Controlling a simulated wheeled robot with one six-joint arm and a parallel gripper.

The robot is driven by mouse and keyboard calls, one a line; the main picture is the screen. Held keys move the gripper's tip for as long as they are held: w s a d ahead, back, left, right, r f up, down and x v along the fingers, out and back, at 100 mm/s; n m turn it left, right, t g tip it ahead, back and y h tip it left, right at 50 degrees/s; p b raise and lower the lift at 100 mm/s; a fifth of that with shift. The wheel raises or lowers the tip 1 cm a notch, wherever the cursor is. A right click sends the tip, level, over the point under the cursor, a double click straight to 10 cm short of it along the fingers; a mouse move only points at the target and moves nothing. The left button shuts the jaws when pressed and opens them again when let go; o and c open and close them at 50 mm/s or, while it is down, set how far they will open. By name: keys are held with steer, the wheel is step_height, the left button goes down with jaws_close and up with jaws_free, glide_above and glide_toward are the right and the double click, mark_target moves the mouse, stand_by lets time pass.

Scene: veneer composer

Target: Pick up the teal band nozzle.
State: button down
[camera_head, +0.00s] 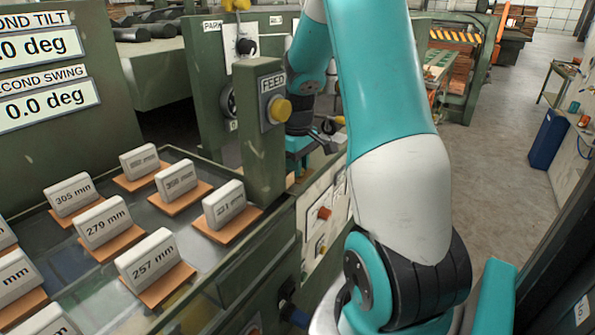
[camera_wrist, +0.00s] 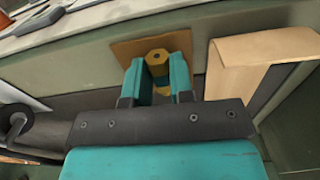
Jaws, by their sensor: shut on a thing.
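In the wrist view, my gripper (camera_wrist: 158,76) has its two teal fingers closed on the sides of a brass-yellow nozzle (camera_wrist: 157,56). The nozzle has a hexagonal top with a small dark hole. Its top stands up between the fingertips, and some of its lower body shows between the fingers. I cannot make out a teal band on it; the fingers cover its sides. A brown square board (camera_wrist: 124,50) lies just behind it. I cannot tell whether the nozzle touches the surface below. In the head view, my arm hides much of the work area, and the nozzle is not discernible.
A light wooden block (camera_wrist: 262,50) stands right of my gripper, close by. A tool with a grey handle (camera_wrist: 40,22) lies at upper left. In the head view, a green post with a FEED sign (camera_head: 272,84) and a tray of labelled blocks (camera_head: 180,215) stand left of my arm.

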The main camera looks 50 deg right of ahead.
steer(key=shift+r, duration=0.2)
steer(key=shift+r+p, duration=2.15)
steer(key=shift+r, duration=0.2)
